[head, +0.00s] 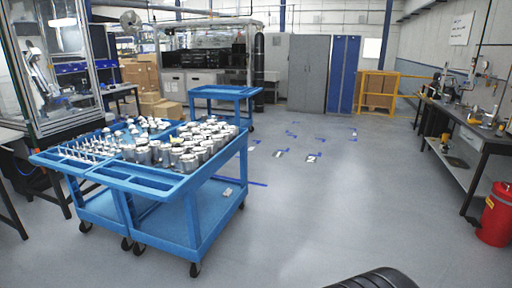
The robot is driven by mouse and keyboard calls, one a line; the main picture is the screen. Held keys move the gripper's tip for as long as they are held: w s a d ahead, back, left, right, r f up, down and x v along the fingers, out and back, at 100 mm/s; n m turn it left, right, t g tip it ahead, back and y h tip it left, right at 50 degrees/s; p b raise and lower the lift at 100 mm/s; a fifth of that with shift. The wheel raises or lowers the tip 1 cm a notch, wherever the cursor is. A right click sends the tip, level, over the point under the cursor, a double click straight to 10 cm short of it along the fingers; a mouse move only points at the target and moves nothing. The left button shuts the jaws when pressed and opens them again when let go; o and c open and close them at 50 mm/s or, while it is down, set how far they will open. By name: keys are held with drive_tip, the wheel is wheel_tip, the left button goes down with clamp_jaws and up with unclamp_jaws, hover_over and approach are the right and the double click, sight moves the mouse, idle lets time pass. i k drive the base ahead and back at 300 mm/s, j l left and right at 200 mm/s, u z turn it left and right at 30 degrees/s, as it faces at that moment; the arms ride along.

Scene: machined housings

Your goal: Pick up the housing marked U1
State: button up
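Many silver machined housings (205,142) stand close together on the right part of the top of a blue cart (160,186), left of the middle in the head view. Any markings on the housings are too small to read, so I cannot tell which one is U1. My gripper is not in view.
A second blue cart (222,92) stands behind. Open grey floor (330,190) lies right of the near cart. A workbench (470,125) and a red bin (495,215) are at the right. A glazed enclosure (60,60) is at the left.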

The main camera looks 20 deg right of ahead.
sight(446, 98)
drive_tip(key=i+l+z, duration=0.65)
drive_tip(key=i, duration=0.2)
drive_tip(key=i+l+z, duration=0.15)
drive_tip(key=i+z, duration=0.15)
drive_tip(key=i, duration=0.15)
drive_tip(key=i+z, duration=0.3)
drive_tip(key=i, duration=4.1)
drive_tip(key=i+z, duration=0.25)
drive_tip(key=i, duration=0.25)
drive_tip(key=i+j+z, duration=0.1)
drive_tip(key=i+z, duration=0.15)
drive_tip(key=i, duration=0.2)
drive_tip(key=i+j+z, duration=0.2)
drive_tip(key=i, duration=0.3)
drive_tip(key=i+j+z, duration=0.25)
drive_tip(key=i, duration=0.2)
drive_tip(key=i+j+z, duration=0.15)
drive_tip(key=i+z, duration=0.2)
drive_tip(key=i+j+z, duration=0.85)
drive_tip(key=j, duration=1.2)
drive_tip(key=i+j+z, duration=0.2)
drive_tip(key=j, duration=1.2)
drive_tip(key=i+j+z, duration=0.15)
drive_tip(key=j, duration=1.25)
